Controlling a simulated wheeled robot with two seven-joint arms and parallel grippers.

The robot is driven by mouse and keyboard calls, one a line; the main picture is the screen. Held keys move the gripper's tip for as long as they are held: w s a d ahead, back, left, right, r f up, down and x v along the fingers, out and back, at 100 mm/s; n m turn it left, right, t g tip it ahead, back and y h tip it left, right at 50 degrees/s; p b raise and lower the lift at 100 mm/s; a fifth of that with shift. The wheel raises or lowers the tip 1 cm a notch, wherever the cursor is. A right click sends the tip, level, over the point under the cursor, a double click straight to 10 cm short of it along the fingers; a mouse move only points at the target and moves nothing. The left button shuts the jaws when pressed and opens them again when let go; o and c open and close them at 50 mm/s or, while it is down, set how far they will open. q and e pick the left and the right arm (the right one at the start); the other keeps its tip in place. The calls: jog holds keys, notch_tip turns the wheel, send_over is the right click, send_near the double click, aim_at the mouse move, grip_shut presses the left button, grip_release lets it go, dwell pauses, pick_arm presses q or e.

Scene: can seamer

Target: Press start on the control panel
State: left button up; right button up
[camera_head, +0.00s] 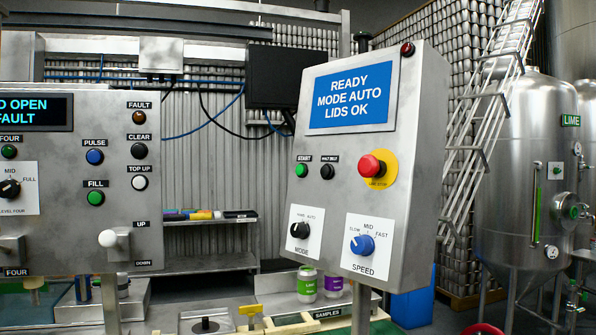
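The control panel (408,210) is a tilted grey metal box right of the middle. Its blue screen (350,98) reads READY, MODE AUTO, LIDS OK. The green START button (302,170) sits at the panel's left, under its label. A black button (327,172) is just right of it. A red emergency stop (372,167) on a yellow disc is further right. Below are the black MODE knob (300,230) and the blue SPEED knob (362,244). Neither of my grippers shows in this view.
A second panel (70,155) at the left has FAULT, CLEAR, PULSE and FILL buttons and a white-knobbed lever (108,238); its screen is partly cut off. Two cans (307,284) stand below the control panel by a SAMPLES label. A steel tank (525,170) stands at the right.

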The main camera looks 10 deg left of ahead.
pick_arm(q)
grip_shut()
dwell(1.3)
